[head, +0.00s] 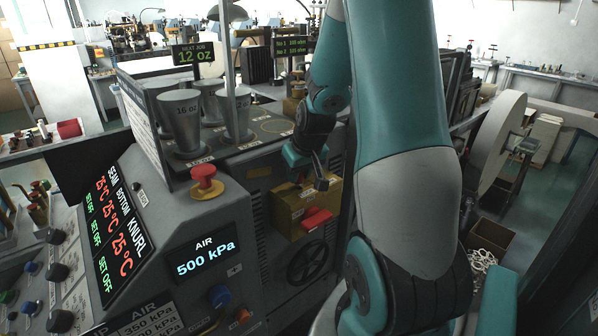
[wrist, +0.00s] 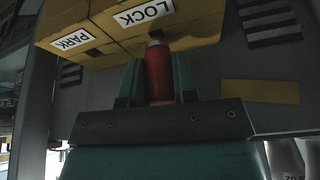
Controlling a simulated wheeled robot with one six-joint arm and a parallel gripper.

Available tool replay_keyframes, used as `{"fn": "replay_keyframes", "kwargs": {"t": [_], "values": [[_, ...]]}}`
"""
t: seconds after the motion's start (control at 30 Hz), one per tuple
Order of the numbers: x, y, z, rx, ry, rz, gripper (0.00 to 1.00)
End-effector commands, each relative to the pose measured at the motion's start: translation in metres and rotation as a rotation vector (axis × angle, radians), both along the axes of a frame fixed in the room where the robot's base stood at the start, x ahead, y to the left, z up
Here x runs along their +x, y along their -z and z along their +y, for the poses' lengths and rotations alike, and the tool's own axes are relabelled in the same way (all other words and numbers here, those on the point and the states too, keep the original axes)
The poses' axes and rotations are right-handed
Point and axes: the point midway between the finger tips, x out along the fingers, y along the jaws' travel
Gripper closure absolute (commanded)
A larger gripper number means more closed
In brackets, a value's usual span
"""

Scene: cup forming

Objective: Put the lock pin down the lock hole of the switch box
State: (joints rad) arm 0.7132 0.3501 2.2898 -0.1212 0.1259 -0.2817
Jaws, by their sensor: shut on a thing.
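The lock pin (wrist: 158,74) is a red cylinder with a pale metal end. My gripper (wrist: 157,78) is shut on it, with one teal finger on each side of the red part. The switch box (wrist: 190,38) is yellow, with a LOCK label (wrist: 143,13) and a PARK label (wrist: 73,39). The pin's pale end is at the box edge below the LOCK label; I cannot tell whether it is in the hole, which is hidden. In the head view my gripper (head: 318,178) is just above the switch box (head: 288,207); the pin is not clear there.
A red handle (head: 315,219) sticks out from the front of the switch box. A black handwheel (head: 307,262) is below it. Grey cups (head: 181,120) stand on the machine top to the left. A red push button (head: 206,182) sits on the near panel.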

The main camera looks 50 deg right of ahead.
Motion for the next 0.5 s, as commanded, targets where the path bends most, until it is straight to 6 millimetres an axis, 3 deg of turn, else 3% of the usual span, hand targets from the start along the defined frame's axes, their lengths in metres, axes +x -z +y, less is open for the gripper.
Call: {"fn": "replay_keyframes", "kwargs": {"t": [0.27,0.3,0.4,0.43,0.5], "values": [[0.0005,0.0005,-0.0001,-0.001,0.000,-0.002,0.97],[0.0005,0.0005,-0.0001,-0.001,0.000,-0.002,0.71],[0.0005,0.0005,-0.0001,-0.001,0.000,-0.002,0.48],[0.0005,0.0006,-0.0001,-0.001,0.000,-0.002,0.43],[0.0005,0.0006,-0.0001,0.000,0.000,-0.001,0.43]]}}
